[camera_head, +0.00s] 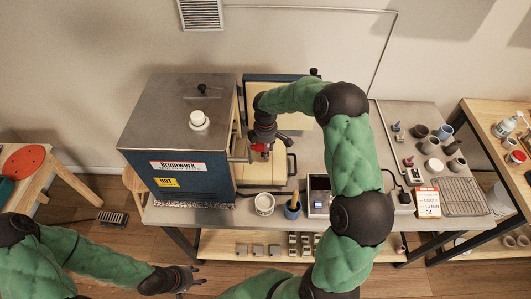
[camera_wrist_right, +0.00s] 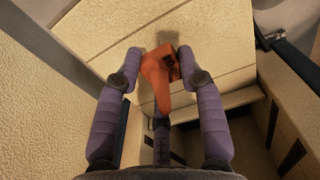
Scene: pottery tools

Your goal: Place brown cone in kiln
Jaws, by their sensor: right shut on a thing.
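The kiln (camera_head: 180,120) is a blue and steel box on the left of the workbench, with its door open at the right side. My right gripper (camera_head: 262,150) is at the kiln's open side. In the right wrist view my right gripper (camera_wrist_right: 158,62) is shut on the orange-brown cone (camera_wrist_right: 154,82), with its purple fingers around it. Cream brick surfaces (camera_wrist_right: 215,35) lie close to the cone there; I cannot tell whether it touches them. In the head view the cone is mostly hidden by the gripper. My left gripper (camera_head: 190,278) is low in front of the bench, empty, its fingers apart.
A white jar (camera_head: 198,119) stands on the kiln top. Several small pots and a wire rack (camera_head: 461,196) are at the right. A side shelf stands beyond.

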